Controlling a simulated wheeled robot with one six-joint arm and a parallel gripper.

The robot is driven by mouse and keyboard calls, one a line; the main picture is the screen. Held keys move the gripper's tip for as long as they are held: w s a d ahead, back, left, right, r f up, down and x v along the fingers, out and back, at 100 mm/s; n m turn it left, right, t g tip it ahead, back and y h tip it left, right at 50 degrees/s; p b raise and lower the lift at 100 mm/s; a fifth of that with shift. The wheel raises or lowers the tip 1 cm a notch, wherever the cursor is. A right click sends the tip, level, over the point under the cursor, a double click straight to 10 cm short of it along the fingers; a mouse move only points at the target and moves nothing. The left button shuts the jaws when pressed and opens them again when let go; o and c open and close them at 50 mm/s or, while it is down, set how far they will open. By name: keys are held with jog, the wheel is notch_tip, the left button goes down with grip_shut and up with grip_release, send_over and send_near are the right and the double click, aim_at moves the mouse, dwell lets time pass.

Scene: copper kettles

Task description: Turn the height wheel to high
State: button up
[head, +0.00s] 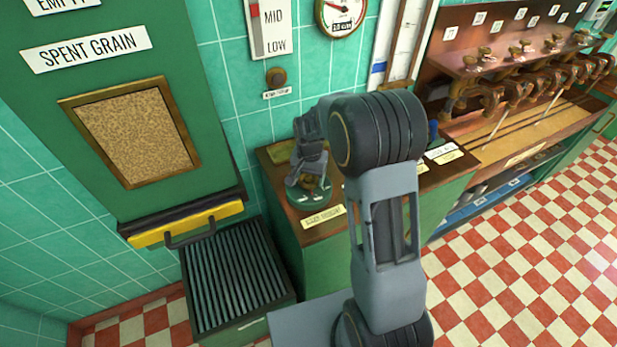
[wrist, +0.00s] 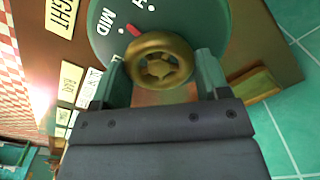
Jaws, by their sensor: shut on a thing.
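The height wheel (wrist: 146,47) is a round brass knob on a green dial plate (wrist: 218,22). In the wrist view a red mark on the dial lies at the wheel's upper left edge, near the word MID; another word is cut off at the top edge. My gripper (wrist: 162,72) has one finger on each side of the wheel and is shut on it. In the head view my gripper (head: 308,176) reaches down onto the dial plate (head: 318,200) on the wooden counter, and hides most of the wheel.
A label plate (head: 323,217) is at the counter's front. A green hopper marked SPENT GRAIN (head: 85,48) and a slatted grate (head: 233,284) are at left. A MID/LOW scale (head: 270,25) and a gauge (head: 340,12) hang behind. Brass taps (head: 545,88) stand right; checkered floor is open there.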

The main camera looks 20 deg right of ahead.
aim_at(310, 178)
jog(key=m+b, duration=0.1)
jog(key=m, duration=0.5)
jog(key=shift+m, duration=0.4)
dwell(0.5)
jog(key=o, duration=0.9)
jog(key=shift+s, duration=0.1)
notch_tip(310, 178, up, 14)
jog(key=shift+f+b, duration=0.1)
jog(key=shift+b, duration=0.25)
